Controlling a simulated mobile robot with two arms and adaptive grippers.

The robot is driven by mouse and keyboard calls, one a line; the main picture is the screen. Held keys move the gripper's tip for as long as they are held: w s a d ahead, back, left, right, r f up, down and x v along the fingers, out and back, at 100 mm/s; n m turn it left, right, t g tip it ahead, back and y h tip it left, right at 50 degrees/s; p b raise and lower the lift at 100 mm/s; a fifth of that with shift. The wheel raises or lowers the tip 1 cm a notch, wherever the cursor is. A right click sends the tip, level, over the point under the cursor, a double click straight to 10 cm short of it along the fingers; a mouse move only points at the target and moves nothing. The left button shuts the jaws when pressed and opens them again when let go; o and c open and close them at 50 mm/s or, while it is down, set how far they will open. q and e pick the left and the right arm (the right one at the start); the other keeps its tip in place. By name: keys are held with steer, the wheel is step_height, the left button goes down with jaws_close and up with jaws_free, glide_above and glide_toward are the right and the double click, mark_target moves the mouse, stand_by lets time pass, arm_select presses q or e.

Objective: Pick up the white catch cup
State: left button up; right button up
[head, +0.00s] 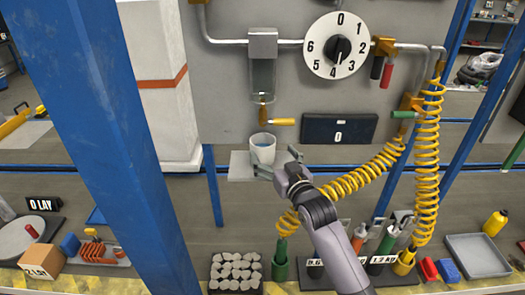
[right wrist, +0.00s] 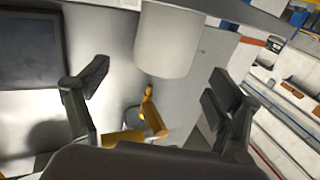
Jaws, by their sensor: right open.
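The white catch cup (head: 262,155) stands upright on a small grey shelf (head: 238,168) below the tap's yellow handle. Its inside looks bluish. My right gripper (head: 278,163) is open just in front of the cup and slightly to its right, with its fingers pointing toward it. In the right wrist view the cup (right wrist: 168,42) shows large at the top, between and beyond the two open fingers (right wrist: 155,88). No contact between fingers and cup is clear. My left gripper is not in view.
A clear cylinder (head: 262,78) and the yellow tap handle (head: 284,121) are above the cup. A black display (head: 340,129) is to the right. Yellow coiled hoses (head: 350,182) hang close to my right arm. A blue post (head: 100,120) stands at left.

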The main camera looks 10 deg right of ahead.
mark_target(268, 149)
steer(key=shift+w+a, duration=0.2)
steer(key=shift+w, duration=0.65)
steer(key=w, duration=0.1)
steer(key=w+a+p, duration=0.1)
steer(key=w, duration=0.1)
steer(key=shift+w, duration=0.3)
steer(key=shift+w+a, duration=0.1)
steer(key=shift+w, duration=0.6)
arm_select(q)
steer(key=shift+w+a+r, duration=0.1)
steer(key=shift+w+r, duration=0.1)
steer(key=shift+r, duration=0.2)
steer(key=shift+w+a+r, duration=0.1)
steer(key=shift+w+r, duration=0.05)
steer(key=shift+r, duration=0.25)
arm_select(e)
steer(key=shift+c, duration=0.5)
steer(key=c, duration=1.1)
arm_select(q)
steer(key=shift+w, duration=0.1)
arm_select(e)
steer(key=shift+c, duration=0.2)
